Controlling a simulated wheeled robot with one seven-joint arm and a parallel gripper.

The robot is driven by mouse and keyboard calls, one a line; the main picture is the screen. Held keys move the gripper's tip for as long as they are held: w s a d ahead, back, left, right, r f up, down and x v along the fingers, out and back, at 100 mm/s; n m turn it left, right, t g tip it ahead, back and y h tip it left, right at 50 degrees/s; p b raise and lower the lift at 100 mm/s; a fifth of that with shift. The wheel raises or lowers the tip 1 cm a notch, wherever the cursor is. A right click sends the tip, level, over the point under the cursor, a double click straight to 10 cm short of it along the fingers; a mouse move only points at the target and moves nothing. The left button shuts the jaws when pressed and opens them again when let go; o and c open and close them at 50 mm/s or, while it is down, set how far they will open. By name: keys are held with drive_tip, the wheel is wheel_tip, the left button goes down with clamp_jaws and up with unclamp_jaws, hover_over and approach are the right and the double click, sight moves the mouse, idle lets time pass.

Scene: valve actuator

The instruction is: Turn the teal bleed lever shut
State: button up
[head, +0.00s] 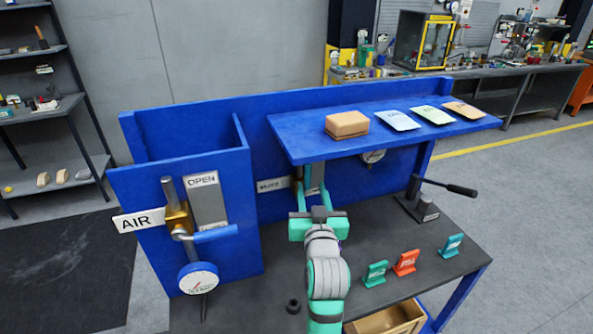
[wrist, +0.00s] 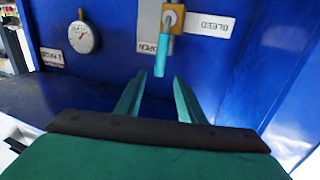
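The teal bleed lever (wrist: 161,55) shows in the wrist view, hanging from a brass valve body (wrist: 174,18) on the blue panel. It lies along the edge of a plate marked OPEN (wrist: 147,47). A white BLEED label (wrist: 209,24) sits beside the valve. My gripper (wrist: 159,78) is open, with its two teal fingers apart and nothing between them. The lever's free end is just beyond the fingertips, roughly in line with the gap. In the head view my gripper (head: 318,195) is under the blue shelf and, with the shelf, hides most of the bleed valve.
The blue shelf (head: 290,147) overhangs my gripper and carries a brown box and several packets. A blue-handled AIR valve (head: 215,233) stands at left. A black-handled lever (head: 450,187) and small upright tags (head: 405,262) are at right. A gauge (wrist: 83,37) is left of the bleed lever.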

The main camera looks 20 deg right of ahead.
sight(309, 172)
drive_tip(key=x, duration=0.9)
drive_tip(key=shift+w+d, duration=0.1)
drive_tip(key=shift+w, duration=0.25)
clamp_jaws()
